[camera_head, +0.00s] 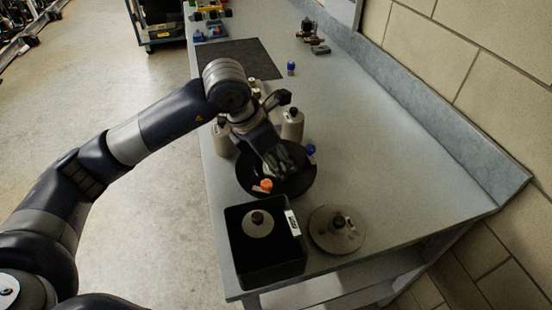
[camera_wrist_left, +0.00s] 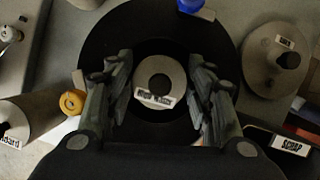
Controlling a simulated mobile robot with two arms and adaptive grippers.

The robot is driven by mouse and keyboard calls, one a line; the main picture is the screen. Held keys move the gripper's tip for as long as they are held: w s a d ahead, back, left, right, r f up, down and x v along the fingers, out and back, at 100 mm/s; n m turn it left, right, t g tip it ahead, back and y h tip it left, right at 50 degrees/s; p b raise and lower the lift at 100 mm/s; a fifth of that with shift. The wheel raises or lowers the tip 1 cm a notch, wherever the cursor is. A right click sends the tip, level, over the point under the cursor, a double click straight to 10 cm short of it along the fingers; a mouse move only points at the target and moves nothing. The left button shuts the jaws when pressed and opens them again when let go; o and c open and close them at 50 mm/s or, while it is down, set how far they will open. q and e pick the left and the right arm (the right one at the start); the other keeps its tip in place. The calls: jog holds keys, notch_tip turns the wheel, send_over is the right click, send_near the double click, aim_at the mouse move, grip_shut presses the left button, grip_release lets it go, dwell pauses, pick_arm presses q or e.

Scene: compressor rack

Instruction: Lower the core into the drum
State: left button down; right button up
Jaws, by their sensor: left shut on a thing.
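The black round drum (camera_head: 247,181) stands on the bench below my left gripper (camera_head: 279,165). In the left wrist view the drum's broad dark rim (camera_wrist_left: 110,36) surrounds the gripper. My left gripper (camera_wrist_left: 159,98) points down over the drum's middle, its two fingers on either side of the core (camera_wrist_left: 157,69), a pale round piece with a dark centre and a white label. The gripper is shut on the core. In the head view the hand hides the core. How deep the core sits cannot be told. My right gripper is not in view.
A black square bin (camera_head: 270,268) labelled scrap stands near the front edge, holding a grey knobbed disc. A grey knobbed lid (camera_head: 323,238) lies to its right. Beige canisters (camera_head: 292,128) stand behind the drum. A blue-knobbed piece (camera_head: 310,150) is at its rim. The right bench is clear.

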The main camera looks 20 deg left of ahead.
pick_arm(q)
jog(key=shift+r, duration=0.3)
jog(key=shift+f+b, duration=0.5)
jog(key=shift+r, duration=0.35)
jog(key=shift+r, duration=0.15)
jog(key=shift+f, duration=0.35)
jog(key=shift+r, duration=0.1)
